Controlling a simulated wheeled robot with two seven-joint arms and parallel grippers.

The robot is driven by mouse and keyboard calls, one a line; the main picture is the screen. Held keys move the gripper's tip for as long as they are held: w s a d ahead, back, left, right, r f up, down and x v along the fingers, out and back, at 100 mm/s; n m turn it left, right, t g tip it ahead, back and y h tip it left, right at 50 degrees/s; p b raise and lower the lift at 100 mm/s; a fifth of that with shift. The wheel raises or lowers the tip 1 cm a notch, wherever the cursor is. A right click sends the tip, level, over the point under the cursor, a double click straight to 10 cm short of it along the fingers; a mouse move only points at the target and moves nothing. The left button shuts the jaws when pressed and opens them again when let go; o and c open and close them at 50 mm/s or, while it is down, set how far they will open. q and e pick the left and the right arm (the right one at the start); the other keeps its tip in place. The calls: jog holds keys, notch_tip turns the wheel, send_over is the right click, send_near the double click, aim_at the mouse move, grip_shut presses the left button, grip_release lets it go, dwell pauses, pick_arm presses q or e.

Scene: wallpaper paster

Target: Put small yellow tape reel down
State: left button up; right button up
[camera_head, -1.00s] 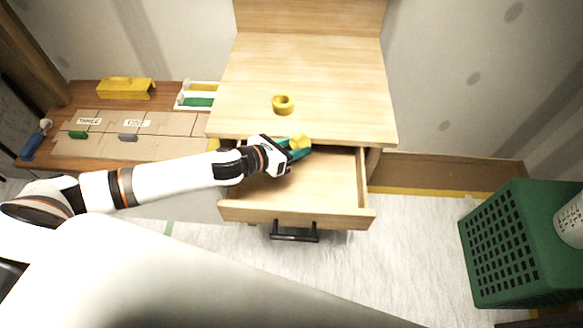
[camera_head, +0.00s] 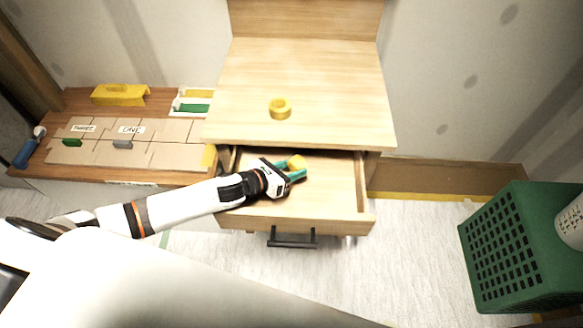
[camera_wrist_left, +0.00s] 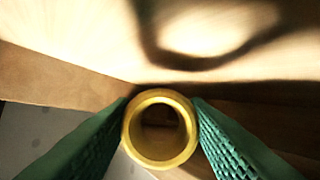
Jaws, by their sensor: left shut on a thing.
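A small yellow tape reel (camera_head: 297,163) is between the green fingers of my left gripper (camera_head: 295,170), over the open drawer (camera_head: 330,180). In the left wrist view the reel (camera_wrist_left: 160,129) shows its round hole, with a green finger of my left gripper (camera_wrist_left: 160,135) pressed on each side. A shadow lies on the wood beyond it. I cannot tell how far the reel is above the drawer floor. A second yellow reel (camera_head: 280,108) sits on the wooden desk top (camera_head: 330,90). My right gripper is not in view.
The drawer front with its dark handle (camera_head: 292,241) juts toward me. A side table at left holds cardboard pieces (camera_head: 120,150), a yellow holder (camera_head: 120,94) and a white tray (camera_head: 192,114). A green basket (camera_head: 510,250) stands at right. The drawer's right part looks clear.

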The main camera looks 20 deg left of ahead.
pick_arm(q)
jog(key=shift+f, duration=0.45)
jog(key=o, duration=1.1)
jog(key=shift+r, duration=0.1)
